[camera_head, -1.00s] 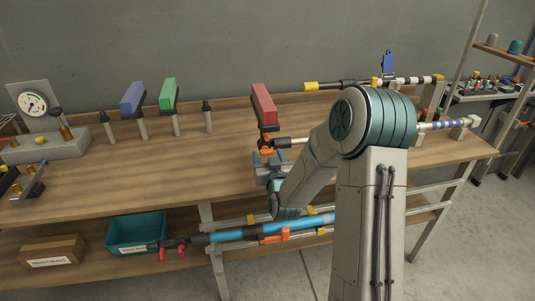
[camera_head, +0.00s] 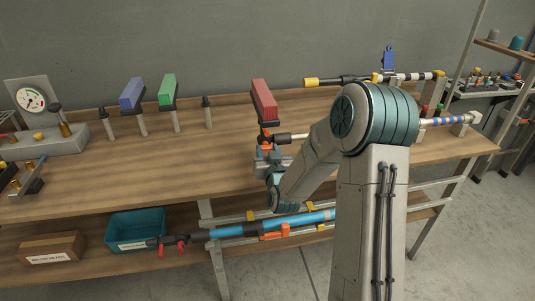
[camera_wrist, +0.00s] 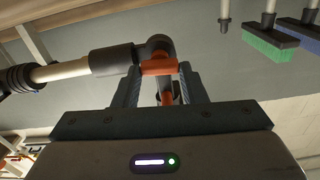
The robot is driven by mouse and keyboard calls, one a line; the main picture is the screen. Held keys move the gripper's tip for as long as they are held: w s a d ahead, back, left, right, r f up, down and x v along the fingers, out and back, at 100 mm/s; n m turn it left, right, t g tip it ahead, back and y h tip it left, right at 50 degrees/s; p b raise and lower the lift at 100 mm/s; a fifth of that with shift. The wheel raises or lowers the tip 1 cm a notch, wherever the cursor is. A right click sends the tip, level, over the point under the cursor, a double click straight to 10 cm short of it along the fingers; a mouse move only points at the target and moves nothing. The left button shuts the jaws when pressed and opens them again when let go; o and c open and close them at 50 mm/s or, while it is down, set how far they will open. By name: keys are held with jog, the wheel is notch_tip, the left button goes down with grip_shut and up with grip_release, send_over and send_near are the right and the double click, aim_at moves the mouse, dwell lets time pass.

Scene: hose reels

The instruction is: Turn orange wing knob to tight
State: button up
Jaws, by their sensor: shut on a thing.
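The orange wing knob (camera_wrist: 159,67) sits on a black elbow fitting (camera_wrist: 157,46) at the end of a pale pipe (camera_wrist: 62,71) in the wrist view. My gripper (camera_wrist: 160,84) is shut on the knob, one finger on each side of it. A lower orange part also shows between the fingers. The knob's exact angle and any tight mark cannot be made out.
Blue (camera_head: 132,94) and green (camera_head: 168,90) brushes and a gauge unit (camera_head: 33,102) stand to the left on the bench (camera_head: 150,165). A blue hose wand (camera_head: 270,226) lies on the lower shelf.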

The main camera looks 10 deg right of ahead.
jog(key=m+b, duration=0.3)
jog(key=b, duration=0.2)
jog(key=shift+f+m, duration=0.3)
jog(key=shift+m, duration=0.1)
jog(key=m+b, duration=0.4)
jog(key=shift+d+m, duration=0.15)
jog(key=shift+m, duration=0.15)
jog(key=m+b, duration=0.3)
jog(key=m, duration=0.1)
jog(key=shift+b, duration=0.4)
jog(key=shift+m+b, duration=0.95)
jog(key=shift+m, duration=1.25)
jog(key=o, duration=1)
jog(key=s, duration=1.3)
jog(key=shift+s+p, duration=0.3)
jog(key=shift+s, duration=0.1)
